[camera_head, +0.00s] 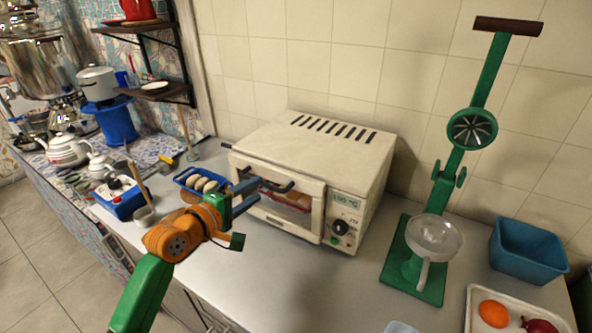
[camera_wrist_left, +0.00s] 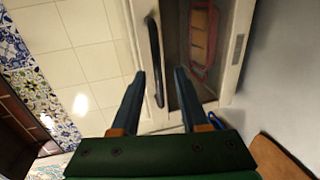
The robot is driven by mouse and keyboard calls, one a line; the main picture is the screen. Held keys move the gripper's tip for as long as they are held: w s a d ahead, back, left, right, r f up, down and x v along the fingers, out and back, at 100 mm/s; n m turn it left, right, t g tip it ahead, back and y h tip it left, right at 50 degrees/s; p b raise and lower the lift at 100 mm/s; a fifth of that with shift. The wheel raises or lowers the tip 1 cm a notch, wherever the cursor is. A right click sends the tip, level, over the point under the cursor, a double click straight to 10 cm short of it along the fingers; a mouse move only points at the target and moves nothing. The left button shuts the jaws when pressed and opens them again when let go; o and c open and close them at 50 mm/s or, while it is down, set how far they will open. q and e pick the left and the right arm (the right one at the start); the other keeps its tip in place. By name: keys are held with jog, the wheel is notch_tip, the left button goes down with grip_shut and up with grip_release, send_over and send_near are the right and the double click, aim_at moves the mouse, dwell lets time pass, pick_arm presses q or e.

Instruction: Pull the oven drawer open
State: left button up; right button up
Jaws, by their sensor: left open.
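The cream oven (camera_head: 325,145) stands on the counter against the tiled wall. Its front (camera_head: 303,219) has a window with a reddish tray behind it and a dark bar handle (camera_head: 280,187) across the top. The front looks closed. My left gripper (camera_head: 247,191) is open at the left end of the handle. In the left wrist view the handle (camera_wrist_left: 154,62) lies between the lines of the two fingers, its lower end near the fingertips (camera_wrist_left: 159,74); contact cannot be told. My right gripper is not in view.
A blue tray of pale oval items (camera_head: 203,184) sits left of the oven, close behind my left arm. A green press (camera_head: 428,225) stands to the right, with a blue bin (camera_head: 527,251) beyond it. The counter before the oven is clear.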

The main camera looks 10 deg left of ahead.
pick_arm(q)
jog(key=shift+w+d+r, duration=0.2)
jog(key=shift+w+d, duration=0.05)
jog(key=shift+w, duration=0.15)
jog(key=x, duration=0.3)
jog(key=shift+w+a+f, duration=0.15)
jog(key=shift+w+a, duration=0.15)
jog(key=shift+w+d, duration=0.15)
jog(key=shift+s, duration=0.2)
grip_shut()
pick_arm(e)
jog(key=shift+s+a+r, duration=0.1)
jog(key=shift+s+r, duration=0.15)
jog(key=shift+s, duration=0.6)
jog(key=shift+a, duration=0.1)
